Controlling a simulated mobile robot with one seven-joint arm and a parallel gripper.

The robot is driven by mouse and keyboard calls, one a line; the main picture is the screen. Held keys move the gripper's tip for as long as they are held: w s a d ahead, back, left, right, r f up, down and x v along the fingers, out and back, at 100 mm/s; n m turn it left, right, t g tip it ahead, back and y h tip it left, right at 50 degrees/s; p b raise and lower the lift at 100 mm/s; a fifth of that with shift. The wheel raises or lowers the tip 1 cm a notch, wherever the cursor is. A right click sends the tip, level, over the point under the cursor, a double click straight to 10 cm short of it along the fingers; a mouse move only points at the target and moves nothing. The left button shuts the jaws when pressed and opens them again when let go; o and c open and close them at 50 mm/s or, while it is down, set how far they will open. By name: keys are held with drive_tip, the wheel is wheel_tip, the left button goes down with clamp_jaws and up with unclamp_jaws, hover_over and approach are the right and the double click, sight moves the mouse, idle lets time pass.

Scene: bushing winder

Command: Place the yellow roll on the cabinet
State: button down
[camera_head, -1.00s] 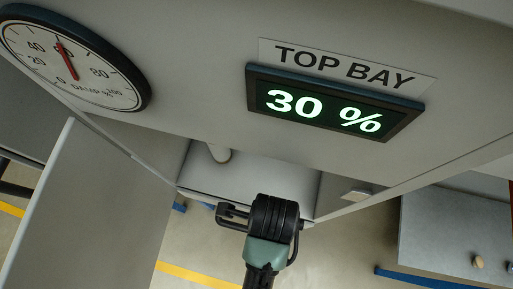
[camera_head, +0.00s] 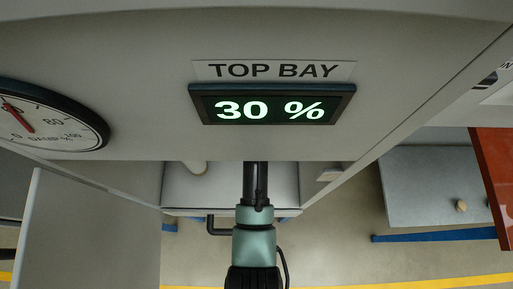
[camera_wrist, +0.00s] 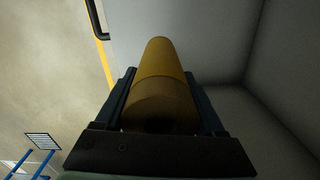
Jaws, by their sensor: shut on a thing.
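The yellow roll (camera_wrist: 158,70) is a long cylinder between the two fingers of my gripper (camera_wrist: 160,78) in the wrist view. The gripper is shut on it, and the roll points away from the wrist. Pale grey walls (camera_wrist: 205,40) of an enclosure stand beside and beyond the roll. In the head view, my arm reaches into the open bay under the front panel of a grey cabinet (camera_head: 130,45). My gripper and the yellow roll are hidden there. I cannot tell whether the roll touches any surface.
A lit 30 % display (camera_head: 270,105) and a dial gauge (camera_head: 45,118) are on the panel. An open grey door (camera_head: 85,225) stands left. A grey table (camera_head: 430,185) and a red thing (camera_head: 497,175) are at right.

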wheel_tip(320, 180, down, 7)
drive_tip(key=shift+w+r, duration=0.15)
drive_tip(key=shift+r, duration=0.05)
drive_tip(key=shift+w, duration=0.2)
drive_tip(key=shift+f, duration=0.2)
drive_tip(key=shift+f, duration=0.15)
drive_tip(key=shift+c, duration=0.2)
unclamp_jaws()
drive_tip(key=shift+o, duration=0.2)
wheel_tip(320, 180, up, 8)
